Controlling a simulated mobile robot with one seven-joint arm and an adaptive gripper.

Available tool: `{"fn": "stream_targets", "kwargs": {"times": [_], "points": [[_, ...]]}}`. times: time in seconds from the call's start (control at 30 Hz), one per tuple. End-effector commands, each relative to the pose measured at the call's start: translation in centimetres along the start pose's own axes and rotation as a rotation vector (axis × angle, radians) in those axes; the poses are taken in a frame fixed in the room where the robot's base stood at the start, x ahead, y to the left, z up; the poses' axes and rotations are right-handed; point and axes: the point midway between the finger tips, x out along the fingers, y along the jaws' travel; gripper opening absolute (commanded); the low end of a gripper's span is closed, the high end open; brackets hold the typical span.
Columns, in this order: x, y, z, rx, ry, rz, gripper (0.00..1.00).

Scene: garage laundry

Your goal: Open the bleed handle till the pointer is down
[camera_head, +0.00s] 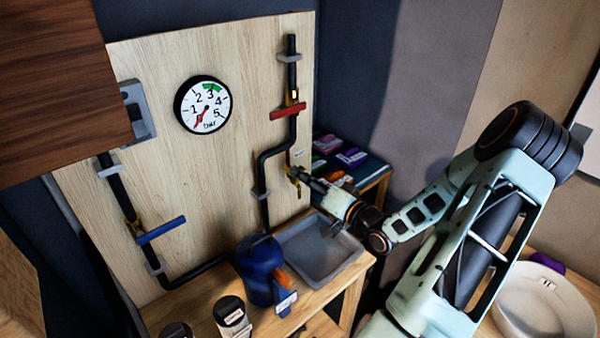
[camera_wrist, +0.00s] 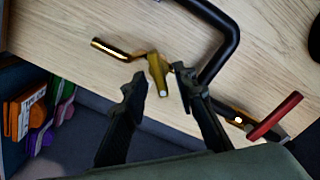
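The small brass bleed valve (camera_head: 297,180) sits on the black pipe, low on the right side of the wooden board. In the wrist view its brass handle (camera_wrist: 157,74) points toward my gripper, and a spout (camera_wrist: 112,48) extends left. My gripper (camera_head: 309,176) is at the valve. In the wrist view its fingers (camera_wrist: 160,82) are spread, one on each side of the handle's end, with gaps visible. The pressure gauge (camera_head: 202,104) is round and white; its red pointer (camera_head: 200,119) points down and slightly left, below the 1. The green band is near 3.
A red lever (camera_head: 288,111) is above the bleed valve, also in the wrist view (camera_wrist: 275,117). A blue lever (camera_head: 162,229) is on the left pipe. A grey tray (camera_head: 345,262) and a blue pump (camera_head: 257,268) stand on the bench below. Coloured packs (camera_head: 352,156) lie behind.

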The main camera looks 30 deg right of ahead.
Motion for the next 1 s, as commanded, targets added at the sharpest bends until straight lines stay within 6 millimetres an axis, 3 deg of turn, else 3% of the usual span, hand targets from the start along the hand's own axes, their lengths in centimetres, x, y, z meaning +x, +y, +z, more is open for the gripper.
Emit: {"fn": "stream_targets", "kwargs": {"times": [0.2, 0.47, 0.7, 1.0], "points": [[1.5, 0.0, 0.0, 0.000, 0.000, 0.001, 0.26], [1.6, 0.0, 0.0, 0.000, 0.001, 0.001, 0.26], [1.6, 0.0, 0.0, -0.001, 0.001, 0.001, 0.00], [1.6, 0.1, 0.1, -0.030, 0.000, 0.001, 0.00]]}}
